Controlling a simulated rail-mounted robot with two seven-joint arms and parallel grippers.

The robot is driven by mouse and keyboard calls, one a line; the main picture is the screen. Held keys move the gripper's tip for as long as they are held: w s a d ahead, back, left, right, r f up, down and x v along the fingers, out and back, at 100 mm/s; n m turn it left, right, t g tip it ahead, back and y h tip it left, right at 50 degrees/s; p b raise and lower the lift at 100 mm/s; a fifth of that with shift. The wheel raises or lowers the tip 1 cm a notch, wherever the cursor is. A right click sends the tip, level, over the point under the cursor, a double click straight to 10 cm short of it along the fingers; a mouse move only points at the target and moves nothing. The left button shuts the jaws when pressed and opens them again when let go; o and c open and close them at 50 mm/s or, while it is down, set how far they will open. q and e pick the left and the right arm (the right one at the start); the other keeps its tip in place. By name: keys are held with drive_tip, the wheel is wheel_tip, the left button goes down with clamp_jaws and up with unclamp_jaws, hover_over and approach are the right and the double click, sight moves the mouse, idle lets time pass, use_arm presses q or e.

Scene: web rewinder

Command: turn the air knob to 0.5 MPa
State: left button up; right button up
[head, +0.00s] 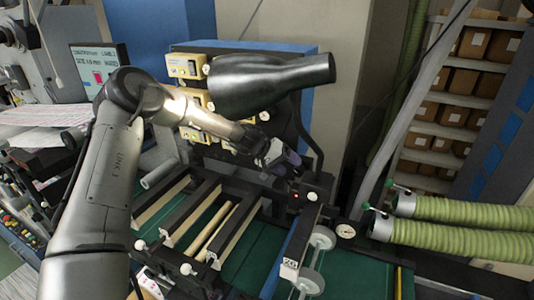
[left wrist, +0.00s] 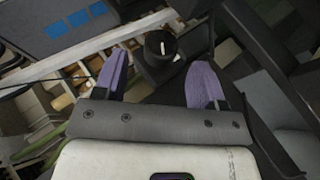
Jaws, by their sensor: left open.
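The air knob (left wrist: 160,48) shows in the left wrist view as a round black knob with a white pointer line on its face. It lies between and beyond the two purple fingertips of my left gripper (left wrist: 160,75), which is open and empty. I see no finger touching the knob. In the head view my left gripper (head: 282,160) is over the right end of the machine, and I cannot make out the knob there. No scale marks or pressure value are readable by the knob. My right gripper is not in view.
A small white round gauge (head: 345,231) sits on the machine's right side, too small to read. Yellow control boxes (head: 186,66) are on the panel behind my left arm. Green ribbed hoses (head: 465,225) lie at right. Shelves with boxes (head: 455,110) stand behind.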

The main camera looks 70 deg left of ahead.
use_arm(q)
drive_tip(key=b+v, duration=0.1)
drive_tip(key=v, duration=0.8)
drive_tip(key=shift+f, duration=0.1)
